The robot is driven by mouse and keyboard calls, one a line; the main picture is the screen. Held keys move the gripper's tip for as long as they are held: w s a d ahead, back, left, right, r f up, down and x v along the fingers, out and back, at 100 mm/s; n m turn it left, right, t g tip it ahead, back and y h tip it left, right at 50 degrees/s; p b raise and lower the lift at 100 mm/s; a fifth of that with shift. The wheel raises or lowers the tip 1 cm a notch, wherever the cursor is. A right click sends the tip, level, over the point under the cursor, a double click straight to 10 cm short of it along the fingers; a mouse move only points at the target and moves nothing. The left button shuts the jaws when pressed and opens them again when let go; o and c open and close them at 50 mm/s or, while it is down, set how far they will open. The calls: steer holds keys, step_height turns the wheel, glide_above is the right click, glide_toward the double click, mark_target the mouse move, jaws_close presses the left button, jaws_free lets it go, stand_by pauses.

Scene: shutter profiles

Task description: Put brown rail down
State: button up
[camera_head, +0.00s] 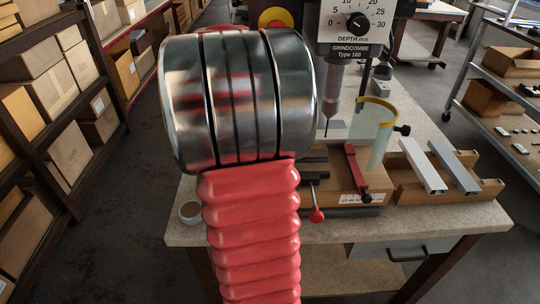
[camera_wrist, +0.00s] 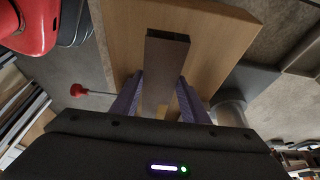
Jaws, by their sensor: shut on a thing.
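The brown rail (camera_wrist: 166,55) is a dark grey-brown bar in the wrist view. It stands out lengthwise from between the two purple fingers of my gripper (camera_wrist: 158,92), which is shut on it. Behind the rail is a light wooden surface (camera_wrist: 222,38); whether the rail touches it I cannot tell. In the head view my own red and metal arm fills the middle and hides my gripper and the rail.
The drilling machine (camera_head: 355,35) stands on the workbench (camera_head: 420,222), with a red clamp (camera_head: 354,172) and a red-knobbed lever (camera_head: 317,215). Right of it, a wooden tray (camera_head: 404,190) holds two silver profiles (camera_head: 424,166). A small cup (camera_head: 190,211) is at the left edge.

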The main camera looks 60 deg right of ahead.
steer(key=shift+s+d, duration=0.1)
steer(key=shift+s, duration=0.15)
steer(key=shift+w+x, duration=0.15)
steer(key=shift+x, duration=0.7)
steer(key=shift+w+x, duration=0.15)
steer(key=shift+x, duration=0.75)
steer(key=shift+f, duration=0.2)
steer(key=o, duration=1.2)
steer(key=v, duration=1.2)
steer(key=shift+a, duration=0.25)
